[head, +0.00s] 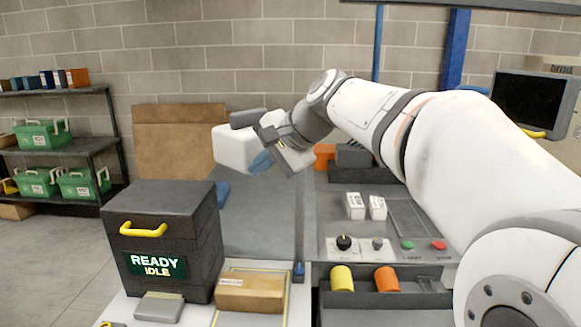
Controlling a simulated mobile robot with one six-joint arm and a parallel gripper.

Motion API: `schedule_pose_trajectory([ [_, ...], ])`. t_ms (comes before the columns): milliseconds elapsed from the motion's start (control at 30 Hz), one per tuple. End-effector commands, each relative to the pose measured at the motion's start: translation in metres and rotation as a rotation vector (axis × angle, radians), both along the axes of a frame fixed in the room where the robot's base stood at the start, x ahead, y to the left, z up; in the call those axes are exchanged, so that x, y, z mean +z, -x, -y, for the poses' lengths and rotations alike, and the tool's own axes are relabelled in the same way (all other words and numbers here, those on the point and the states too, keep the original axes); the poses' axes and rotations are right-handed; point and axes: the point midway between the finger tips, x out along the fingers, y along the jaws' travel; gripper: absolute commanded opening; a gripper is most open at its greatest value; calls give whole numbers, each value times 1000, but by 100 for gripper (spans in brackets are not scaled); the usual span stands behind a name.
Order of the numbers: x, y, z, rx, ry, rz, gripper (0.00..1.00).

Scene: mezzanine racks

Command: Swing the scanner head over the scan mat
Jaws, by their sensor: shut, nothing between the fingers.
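A white block-shaped head with rounded edges (236,149), which looks like the scanner head, hangs in the air at the picture's centre left, above and behind the black cabinet. My gripper (262,124) is at its upper right, shut and overlapping it in the picture; I cannot tell whether they touch. A thin upright post (300,215) with a blue foot stands to the right below. The scan mat (248,320), pale with a yellow outline, lies on the front bench. A brown carton (250,292) lies on the mat and covers much of it.
The black cabinet (160,235) with a yellow handle shows "READY IDLE", left of the mat. A console (390,246) with knobs and buttons is to the right, above a tray with a yellow and an orange cylinder. Shelves with green boxes (42,133) stand at far left.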

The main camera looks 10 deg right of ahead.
Motion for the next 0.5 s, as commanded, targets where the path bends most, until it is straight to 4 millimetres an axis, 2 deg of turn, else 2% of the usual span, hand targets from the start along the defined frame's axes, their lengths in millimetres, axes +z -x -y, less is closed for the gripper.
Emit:
schedule_pose_trajectory([
  [267,-2,22,23,3,-1,2,0],
  [500,39,52,50,5,0,5,0],
])
